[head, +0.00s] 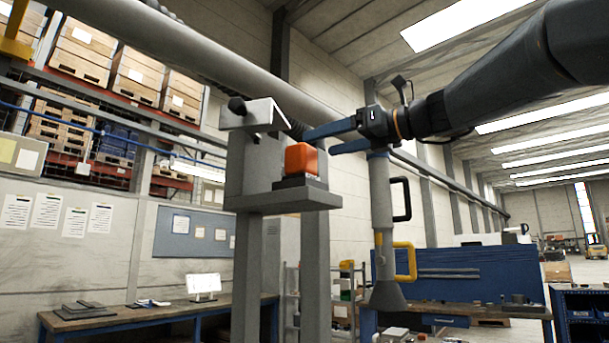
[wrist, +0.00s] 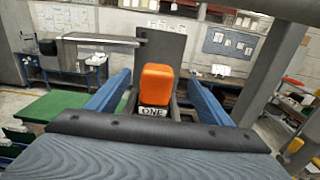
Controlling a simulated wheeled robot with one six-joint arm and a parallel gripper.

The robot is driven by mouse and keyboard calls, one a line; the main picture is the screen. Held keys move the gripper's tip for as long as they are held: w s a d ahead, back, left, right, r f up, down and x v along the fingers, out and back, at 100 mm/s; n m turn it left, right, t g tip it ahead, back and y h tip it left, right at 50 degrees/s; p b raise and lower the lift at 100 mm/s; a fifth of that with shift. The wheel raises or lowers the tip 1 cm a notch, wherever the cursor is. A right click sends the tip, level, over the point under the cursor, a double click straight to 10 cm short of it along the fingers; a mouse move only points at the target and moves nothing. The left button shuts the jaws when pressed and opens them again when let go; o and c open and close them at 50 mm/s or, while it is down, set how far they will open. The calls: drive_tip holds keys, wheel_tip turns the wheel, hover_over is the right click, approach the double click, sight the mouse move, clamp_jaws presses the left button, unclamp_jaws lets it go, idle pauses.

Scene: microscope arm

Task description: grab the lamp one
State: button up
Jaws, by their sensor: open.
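An orange block-shaped lamp (head: 301,158) sits on a dark base on a grey stand's shelf (head: 325,199). In the wrist view the lamp (wrist: 156,84) is upright, and its base carries a label reading "ONE" (wrist: 153,112). My gripper (head: 318,146) is open, its blue fingers reaching in from the right at about the lamp's upper height. In the wrist view my gripper (wrist: 160,76) has one finger on each side of the lamp, with a gap on both sides. I cannot tell whether the fingertips reach past the lamp.
A grey back plate (head: 252,165) stands behind the lamp, with a light bracket (head: 254,113) and dark knob at its top. A hanging tube with a hood (head: 388,295) and black and yellow handles is right of the stand. Workbenches (head: 130,313) stand behind.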

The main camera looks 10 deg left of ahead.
sight(312, 145)
drive_tip(key=shift+p+x, duration=0.45)
drive_tip(key=shift+x, duration=0.95)
drive_tip(key=p+x, duration=0.1)
drive_tip(key=x, duration=0.1)
drive_tip(key=p+x, duration=0.1)
drive_tip(key=x, duration=0.1)
drive_tip(key=shift+s+a, duration=0.15)
drive_tip(key=shift+s, duration=0.05)
drive_tip(key=shift+w+a, duration=0.25)
drive_tip(key=shift+a, duration=0.1)
drive_tip(key=c, duration=1.2)
drive_tip(key=shift+c, duration=0.5)
drive_tip(key=shift+r, duration=0.1)
